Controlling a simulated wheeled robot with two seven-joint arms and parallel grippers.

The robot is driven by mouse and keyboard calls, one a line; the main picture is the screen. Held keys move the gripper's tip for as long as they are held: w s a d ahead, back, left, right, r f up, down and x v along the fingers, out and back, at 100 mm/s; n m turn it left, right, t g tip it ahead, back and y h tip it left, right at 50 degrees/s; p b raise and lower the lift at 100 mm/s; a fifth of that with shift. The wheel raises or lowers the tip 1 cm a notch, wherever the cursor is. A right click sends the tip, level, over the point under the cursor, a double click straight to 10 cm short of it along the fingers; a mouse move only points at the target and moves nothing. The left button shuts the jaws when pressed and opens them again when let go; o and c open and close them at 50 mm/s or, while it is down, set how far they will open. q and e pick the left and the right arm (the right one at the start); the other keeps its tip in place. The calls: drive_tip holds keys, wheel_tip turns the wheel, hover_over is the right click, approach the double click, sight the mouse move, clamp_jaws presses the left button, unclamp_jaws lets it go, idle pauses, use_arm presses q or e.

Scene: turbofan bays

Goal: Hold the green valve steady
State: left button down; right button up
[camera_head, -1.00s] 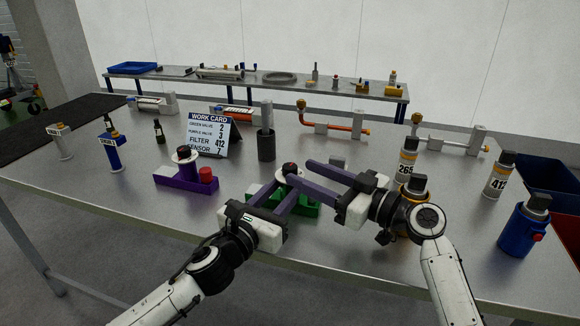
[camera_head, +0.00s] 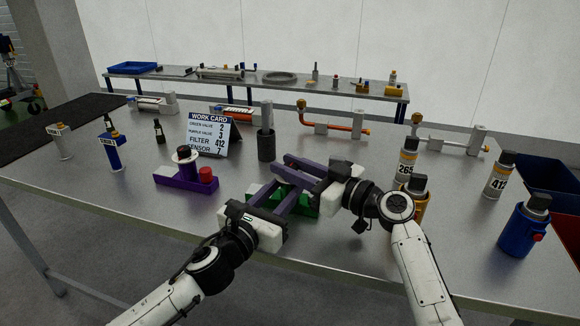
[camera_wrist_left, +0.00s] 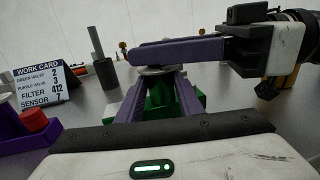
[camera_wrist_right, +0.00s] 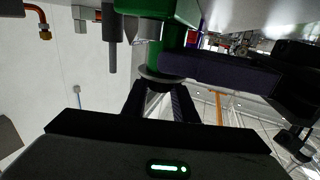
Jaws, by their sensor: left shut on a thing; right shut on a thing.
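The green valve (camera_head: 302,206) stands on the near middle of the table, mostly covered by my grippers in the head view. Its green stem and pale disc (camera_wrist_left: 155,71) show in the left wrist view. My left gripper (camera_head: 290,187) is shut on the valve's stem from the near side. My right gripper (camera_head: 281,164) reaches over from the right and is shut on the valve's top above the disc. The right wrist view shows the green body (camera_wrist_right: 187,10) and its fingers at the top part.
A purple valve (camera_head: 185,180) stands to the left, with the work card (camera_head: 208,135) behind it. A dark cup with a grey cylinder (camera_head: 266,145) is behind the grippers. Bottles labelled 265 (camera_head: 406,160) and 412 (camera_head: 498,178) and a blue holder (camera_head: 522,232) stand right.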

sight(290, 166)
drive_tip(key=shift+s+f+m+t+h, duration=0.1)
drive_tip(key=shift+f+m+t+h, duration=0.05)
drive_tip(key=shift+m+t+h, duration=2.05)
drive_tip(key=shift+m+h, duration=0.1)
drive_tip(key=shift+h, duration=0.6)
drive_tip(key=o, duration=1.1)
wheel_tip(290, 166, up, 10)
drive_tip(key=shift+r, duration=0.1)
